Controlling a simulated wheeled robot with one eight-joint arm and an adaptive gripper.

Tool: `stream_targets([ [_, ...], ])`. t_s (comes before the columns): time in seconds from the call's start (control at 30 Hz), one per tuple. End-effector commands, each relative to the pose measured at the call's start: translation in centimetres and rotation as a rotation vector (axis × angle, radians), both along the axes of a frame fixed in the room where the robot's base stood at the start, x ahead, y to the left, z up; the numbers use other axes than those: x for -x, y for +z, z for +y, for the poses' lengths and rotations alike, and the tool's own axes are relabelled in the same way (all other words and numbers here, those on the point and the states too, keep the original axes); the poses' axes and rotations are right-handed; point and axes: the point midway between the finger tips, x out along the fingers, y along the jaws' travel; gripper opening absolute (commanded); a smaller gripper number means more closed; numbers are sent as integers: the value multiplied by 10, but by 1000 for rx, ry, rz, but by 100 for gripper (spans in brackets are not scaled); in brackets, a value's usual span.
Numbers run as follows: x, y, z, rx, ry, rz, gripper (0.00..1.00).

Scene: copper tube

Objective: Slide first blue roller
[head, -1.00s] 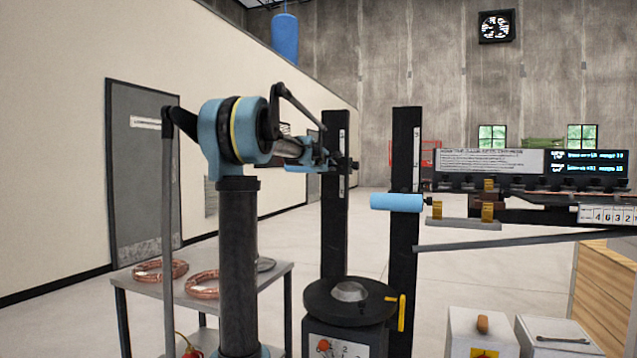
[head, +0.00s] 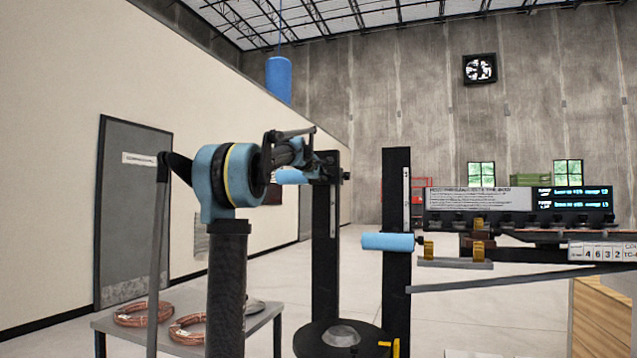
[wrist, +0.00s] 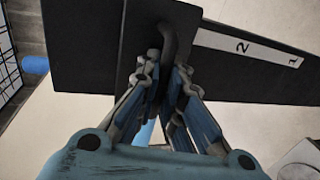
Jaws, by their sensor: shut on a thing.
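A black upright post (head: 325,245) with a white number scale stands left of a second black post (head: 397,265). A light blue roller (head: 293,177) shows by the upper part of the left post, partly hidden by my arm. My gripper (head: 328,168) is at that post near its top. In the wrist view, my gripper (wrist: 165,75) is shut on a dark bent handle (wrist: 170,42) in front of the post, whose scale shows 2 and 1. Another light blue roller (head: 388,242) sits lower, on the right post.
A dark round turntable (head: 372,345) stands below the posts. A grey table (head: 255,325) with copper coils (head: 187,330) is at the left. A rail with brass-coloured blocks (head: 455,264) and a display board (head: 520,200) extend right. A blue cylinder (head: 278,80) hangs behind.

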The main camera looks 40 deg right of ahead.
Motion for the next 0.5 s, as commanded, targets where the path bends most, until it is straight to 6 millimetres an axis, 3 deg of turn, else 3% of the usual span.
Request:
stream_targets([
  [0.1,-2,1,2,2,6,-3,0],
  [0.2,-2,1,2,1,5,-2,26],
  [0.23,-2,1,2,1,4,-2,29],
  [0.5,-1,0,1,1,2,-1,29],
])
